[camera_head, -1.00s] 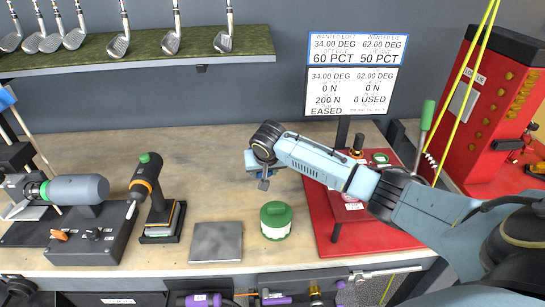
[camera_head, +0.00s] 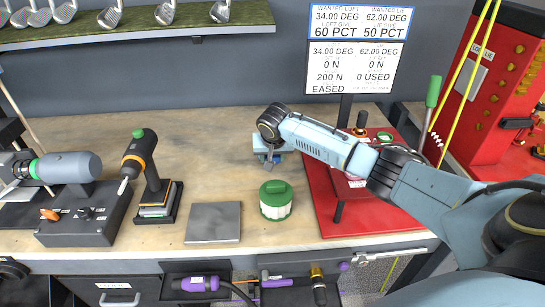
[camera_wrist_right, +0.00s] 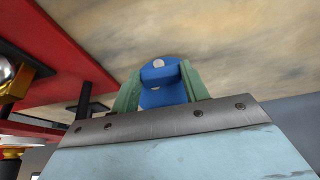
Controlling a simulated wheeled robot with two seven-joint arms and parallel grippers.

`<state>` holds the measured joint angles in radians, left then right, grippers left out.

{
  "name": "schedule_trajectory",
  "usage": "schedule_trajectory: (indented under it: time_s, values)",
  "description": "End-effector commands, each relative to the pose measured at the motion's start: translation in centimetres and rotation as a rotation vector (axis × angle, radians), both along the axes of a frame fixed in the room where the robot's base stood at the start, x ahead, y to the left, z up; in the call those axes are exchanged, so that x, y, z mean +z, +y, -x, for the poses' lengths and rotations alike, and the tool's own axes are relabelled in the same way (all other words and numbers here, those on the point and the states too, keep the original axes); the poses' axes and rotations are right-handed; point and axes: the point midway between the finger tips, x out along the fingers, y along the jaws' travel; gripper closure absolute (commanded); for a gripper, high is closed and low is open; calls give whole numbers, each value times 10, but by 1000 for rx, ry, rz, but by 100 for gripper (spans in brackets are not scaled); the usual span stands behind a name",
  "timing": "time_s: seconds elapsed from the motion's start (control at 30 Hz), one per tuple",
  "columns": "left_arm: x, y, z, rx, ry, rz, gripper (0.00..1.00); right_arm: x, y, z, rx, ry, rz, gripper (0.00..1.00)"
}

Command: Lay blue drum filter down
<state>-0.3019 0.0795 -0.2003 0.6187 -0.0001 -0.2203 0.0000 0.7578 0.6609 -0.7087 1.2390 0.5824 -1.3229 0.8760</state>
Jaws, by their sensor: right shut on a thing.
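The blue drum filter (camera_wrist_right: 164,97) sits between the green fingers of my right gripper (camera_wrist_right: 161,82) in the right wrist view. The gripper is shut on it. In the head view my right gripper (camera_head: 269,163) hangs over the wooden bench (camera_head: 185,135), left of the red mat. Only a small blue patch shows there, and most of the filter is hidden by the gripper. I cannot tell whether the filter touches the bench. My left gripper is not in view.
A green-lidded white drum (camera_head: 275,203) stands just in front of my right gripper. A grey plate (camera_head: 213,222) lies to its left, beside a cordless driver (camera_head: 146,165) on a stand. The red mat (camera_head: 325,215) lies to the right. Bare bench lies left of the gripper.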

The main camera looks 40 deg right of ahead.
Motion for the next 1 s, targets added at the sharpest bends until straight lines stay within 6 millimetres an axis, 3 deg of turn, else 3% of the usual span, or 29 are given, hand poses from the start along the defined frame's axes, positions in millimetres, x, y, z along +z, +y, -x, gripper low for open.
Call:
schedule_trajectory:
  time_s: [0.2,0.77,0.8,0.97,1.0]
  values:
    - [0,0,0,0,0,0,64,-12,0,0,0,-1,-1,82]
    - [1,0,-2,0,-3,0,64,-15,0,0,-1,0,0,82]
    - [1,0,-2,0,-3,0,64,-15,0,-1,0,-1,-1,51]
    - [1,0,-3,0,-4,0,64,-15,0,0,-1,0,0,30]
    - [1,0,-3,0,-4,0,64,-15,0,0,-1,0,0,30]
